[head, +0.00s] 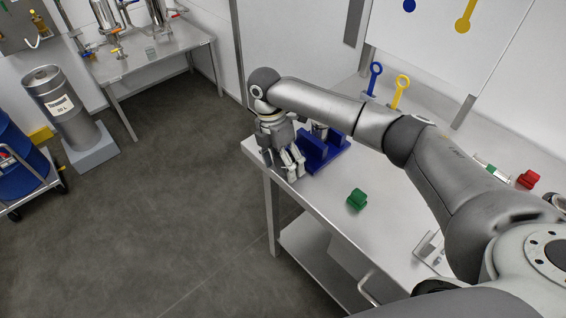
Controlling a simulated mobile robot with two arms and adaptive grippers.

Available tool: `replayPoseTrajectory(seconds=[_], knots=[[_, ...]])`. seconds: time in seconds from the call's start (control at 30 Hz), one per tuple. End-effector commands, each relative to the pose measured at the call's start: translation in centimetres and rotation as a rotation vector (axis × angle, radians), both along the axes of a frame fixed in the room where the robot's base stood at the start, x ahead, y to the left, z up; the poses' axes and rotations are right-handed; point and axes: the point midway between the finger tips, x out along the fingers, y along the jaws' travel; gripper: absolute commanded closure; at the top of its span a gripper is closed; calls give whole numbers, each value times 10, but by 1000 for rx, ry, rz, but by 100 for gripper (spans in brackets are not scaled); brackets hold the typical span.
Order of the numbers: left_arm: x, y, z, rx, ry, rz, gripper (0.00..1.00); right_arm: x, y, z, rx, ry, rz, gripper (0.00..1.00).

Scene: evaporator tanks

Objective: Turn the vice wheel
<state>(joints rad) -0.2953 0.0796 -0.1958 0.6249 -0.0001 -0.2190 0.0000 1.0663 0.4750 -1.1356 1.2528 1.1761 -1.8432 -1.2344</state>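The blue vice (311,147) stands on the near-left end of the steel workbench (325,192), with its jaws upright. My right arm reaches across the bench from the right, and my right gripper (290,172) points down at the bench's left edge, just left of the vice. Its fingers are close to the vice's left side, but I cannot tell whether they touch it or how far they are open. The vice wheel does not show clearly; the gripper seems to cover that side. My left gripper is not in view.
A green block (357,199) and a red block (528,179) lie on the bench. Blue (375,78) and yellow (400,90) ring-handled tools stand at the back. Grey floor lies left of the bench. A steel drum (62,110) and blue barrel (18,165) stand far left.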

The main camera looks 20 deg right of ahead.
Motion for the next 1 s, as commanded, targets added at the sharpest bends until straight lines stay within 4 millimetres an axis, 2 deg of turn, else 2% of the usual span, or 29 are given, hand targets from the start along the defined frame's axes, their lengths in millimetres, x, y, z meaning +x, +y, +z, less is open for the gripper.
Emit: replayPoseTrajectory(seconds=[0.03,0.37,0.57,0.8,1.0], knots=[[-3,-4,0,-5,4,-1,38,0,0,0,0,0,0,31],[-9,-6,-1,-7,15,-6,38,0,0,0,0,1,0,72],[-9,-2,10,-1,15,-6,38,-1,-1,3,12,-37,0,72],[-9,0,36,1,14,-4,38,-3,-1,3,70,-191,-1,72],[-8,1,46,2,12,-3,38,-3,-1,1,113,-309,-1,72]])
